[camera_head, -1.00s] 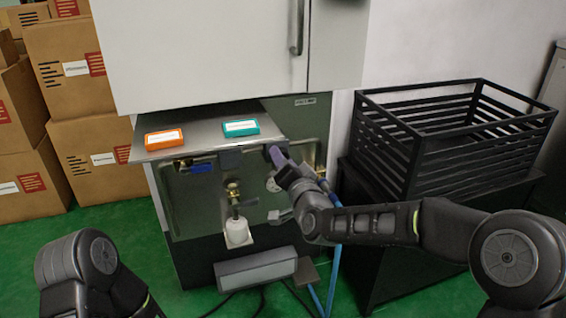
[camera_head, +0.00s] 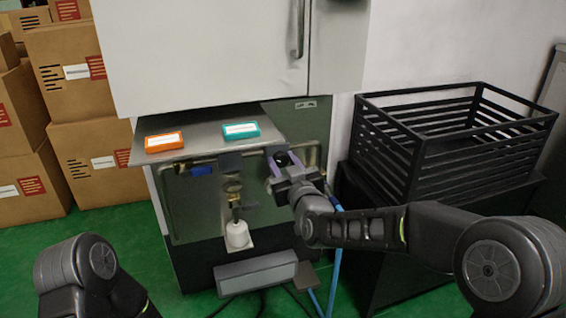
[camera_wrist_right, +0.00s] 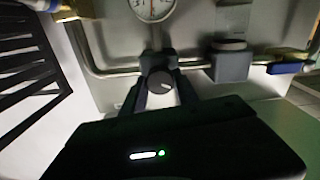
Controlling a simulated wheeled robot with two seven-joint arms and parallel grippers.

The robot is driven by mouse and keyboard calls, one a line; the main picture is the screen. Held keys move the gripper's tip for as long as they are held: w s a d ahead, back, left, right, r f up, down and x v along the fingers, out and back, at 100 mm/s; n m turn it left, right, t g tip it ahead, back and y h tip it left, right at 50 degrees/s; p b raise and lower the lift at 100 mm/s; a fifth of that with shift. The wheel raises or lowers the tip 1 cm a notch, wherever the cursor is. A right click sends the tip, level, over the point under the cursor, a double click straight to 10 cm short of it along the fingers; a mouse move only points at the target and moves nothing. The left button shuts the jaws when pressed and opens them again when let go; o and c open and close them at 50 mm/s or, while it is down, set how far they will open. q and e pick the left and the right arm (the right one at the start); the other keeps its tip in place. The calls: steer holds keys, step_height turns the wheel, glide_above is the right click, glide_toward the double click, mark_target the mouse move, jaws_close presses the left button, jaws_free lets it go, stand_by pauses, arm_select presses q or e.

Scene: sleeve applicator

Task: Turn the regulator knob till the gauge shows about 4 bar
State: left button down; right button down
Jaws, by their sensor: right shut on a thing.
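The regulator knob (camera_head: 283,158) is small, round and black, on the panel under the shelf. In the right wrist view the knob (camera_wrist_right: 162,83) sits between my fingers and carries a light mark. My right gripper (camera_head: 284,166) is shut on the knob; its fingertips also show in the right wrist view (camera_wrist_right: 162,92). The pressure gauge (camera_wrist_right: 153,8) is a white dial at the top of the right wrist view, partly cut off, and I cannot read it. In the head view the gripper hides it. Only my left arm shows at bottom left; its gripper is out of view.
A metal shelf (camera_head: 205,138) above the panel holds an orange box (camera_head: 164,142) and a teal box (camera_head: 241,131). A white filter bowl (camera_head: 237,235) and a blue-handled valve (camera_head: 202,169) are left of the knob. A black slatted crate (camera_head: 450,140) stands at right.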

steer(key=n, duration=0.5)
steer(key=shift+f, duration=0.1)
steer(key=shift+p, duration=0.3)
steer(key=c, duration=0.9)
jaws_free()
steer(key=shift+c, duration=0.2)
steer(key=p+v, duration=0.2)
steer(key=v, duration=0.5)
steer(key=shift+s, duration=0.35)
steer(key=shift+d, duration=0.1)
